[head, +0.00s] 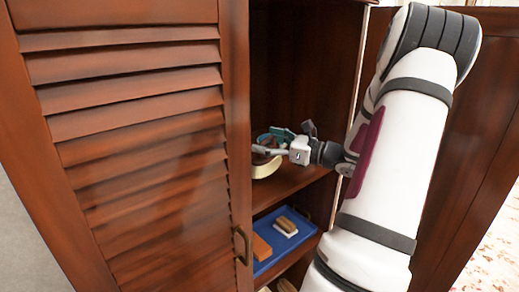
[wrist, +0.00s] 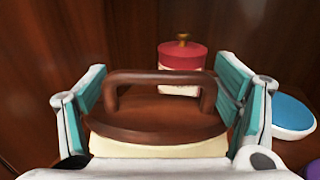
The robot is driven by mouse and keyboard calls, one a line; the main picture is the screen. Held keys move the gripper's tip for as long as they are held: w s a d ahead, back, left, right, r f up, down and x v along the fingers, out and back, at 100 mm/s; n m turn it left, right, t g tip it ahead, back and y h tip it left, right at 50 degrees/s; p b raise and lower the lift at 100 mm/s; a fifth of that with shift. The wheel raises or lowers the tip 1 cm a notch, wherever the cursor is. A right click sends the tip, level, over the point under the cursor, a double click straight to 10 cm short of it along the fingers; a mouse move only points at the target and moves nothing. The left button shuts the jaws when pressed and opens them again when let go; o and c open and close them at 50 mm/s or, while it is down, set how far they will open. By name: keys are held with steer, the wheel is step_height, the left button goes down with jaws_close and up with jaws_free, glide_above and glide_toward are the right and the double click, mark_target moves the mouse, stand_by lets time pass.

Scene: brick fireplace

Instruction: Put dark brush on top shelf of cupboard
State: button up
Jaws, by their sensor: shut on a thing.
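The dark brush (wrist: 158,122) has a brown oval back, a bridge-shaped handle and a cream lower part. My gripper (wrist: 160,88) is shut on it, with teal fingers on either side. In the head view my gripper (head: 268,145) reaches into the upper visible compartment of the cupboard (head: 130,110). The cream part of the brush (head: 264,170) shows below the fingers, close over the shelf (head: 292,181). I cannot tell whether it touches the shelf. The rest of the brush is mostly hidden by my gripper.
In the wrist view a red-lidded canister (wrist: 182,57) stands behind the brush, and a blue-topped item (wrist: 291,112) lies right. Below, a blue tray (head: 268,263) holds an orange block (head: 261,247) and a small brush (head: 286,225). The louvred door (head: 140,125) borders the opening at left.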

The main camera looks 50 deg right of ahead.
steer(key=shift+w+d+f, duration=0.3)
steer(key=shift+w+f, duration=0.35)
steer(key=shift+w+d+f, duration=0.3)
steer(key=shift+w+f, duration=0.3)
steer(key=shift+f, duration=0.05)
steer(key=shift+w+d+f, duration=0.3)
steer(key=shift+w+f, duration=0.35)
steer(key=o, duration=1.6)
steer(key=shift+f, duration=0.1)
steer(key=shift+c, duration=0.2)
steer(key=s, duration=0.4)
steer(key=s+d, duration=0.1)
steer(key=s, duration=0.7)
steer(key=shift+d, duration=0.4)
